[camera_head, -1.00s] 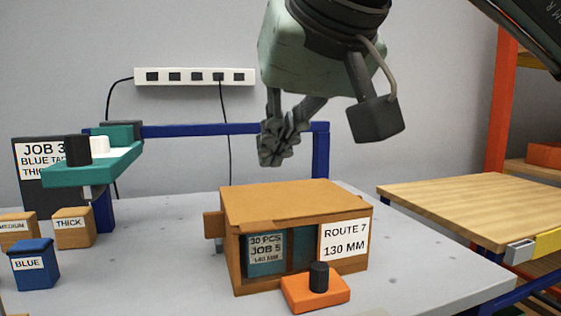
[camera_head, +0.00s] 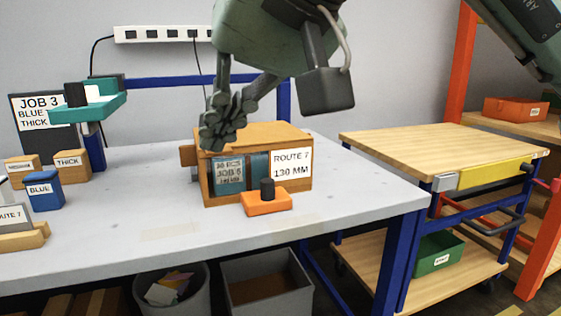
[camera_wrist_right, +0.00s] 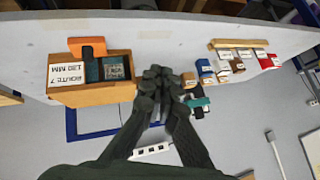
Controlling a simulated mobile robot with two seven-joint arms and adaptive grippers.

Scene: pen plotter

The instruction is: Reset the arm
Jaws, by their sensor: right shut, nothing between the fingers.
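My right gripper (camera_head: 224,122) is shut and empty. In the head view it hangs in front of the upper left part of the wooden box, hiding part of its top. In the right wrist view its closed fingers (camera_wrist_right: 158,80) point to the grey table, beside the box. The wooden box (camera_head: 265,132) carries a "ROUTE 7 130 MM" label and holds teal packs marked "JOB 5" (camera_head: 229,172). It also shows in the right wrist view (camera_wrist_right: 95,95). An orange block with a black knob (camera_head: 267,201) stands in front of it. My left gripper is not in view.
The teal plotter arm (camera_head: 88,108) and a "JOB 3" sign (camera_head: 40,118) stand at left, near wooden and blue blocks (camera_head: 44,195). The grey table's (camera_head: 330,230) front is mostly clear. A wooden-topped cart (camera_head: 430,152) stands at right; grey bins (camera_head: 268,280) sit below.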

